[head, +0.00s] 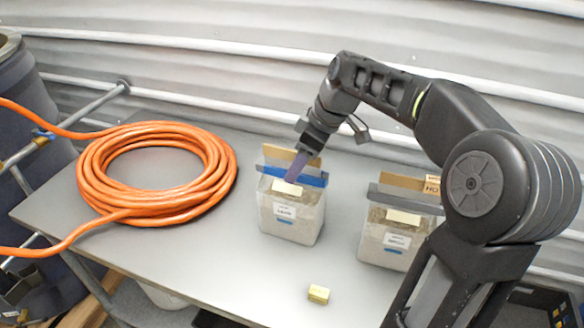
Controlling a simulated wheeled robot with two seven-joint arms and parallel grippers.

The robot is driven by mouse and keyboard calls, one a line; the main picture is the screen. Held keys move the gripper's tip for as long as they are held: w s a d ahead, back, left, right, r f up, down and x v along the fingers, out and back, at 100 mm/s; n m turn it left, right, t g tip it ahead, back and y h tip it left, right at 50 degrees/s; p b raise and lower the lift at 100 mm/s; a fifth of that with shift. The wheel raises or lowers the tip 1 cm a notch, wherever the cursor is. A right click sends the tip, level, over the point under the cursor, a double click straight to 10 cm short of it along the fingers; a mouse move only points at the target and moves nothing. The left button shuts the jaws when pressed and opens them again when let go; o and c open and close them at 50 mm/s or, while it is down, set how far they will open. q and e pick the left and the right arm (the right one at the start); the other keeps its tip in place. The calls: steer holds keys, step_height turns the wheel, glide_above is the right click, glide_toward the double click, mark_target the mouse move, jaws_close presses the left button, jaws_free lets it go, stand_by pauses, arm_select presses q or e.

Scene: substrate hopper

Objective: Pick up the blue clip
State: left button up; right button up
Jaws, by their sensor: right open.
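The blue clip (313,179) is a long straight bar lying across the top of the left pale bag (291,219), just in front of a tan cardboard strip. My right gripper (293,178) points down at the bag's top, with its fingers at the left half of the clip. It is open. The fingers overlap the clip in this view, and I cannot tell whether they touch it or straddle it. The far finger is largely hidden. My left gripper is not in view.
A second pale bag (390,243) with a grey clip (403,198) stands to the right, partly behind my right arm. A coiled orange hose (95,185) fills the table's left side. A small yellow block (318,294) lies near the front edge. The grey table (215,255) is clear between them.

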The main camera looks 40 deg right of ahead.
steer(key=shift+w+a+f, duration=0.1)
steer(key=shift+w+f, duration=0.05)
steer(key=shift+f, duration=0.3)
steer(key=shift+c, duration=0.6)
jaws_close()
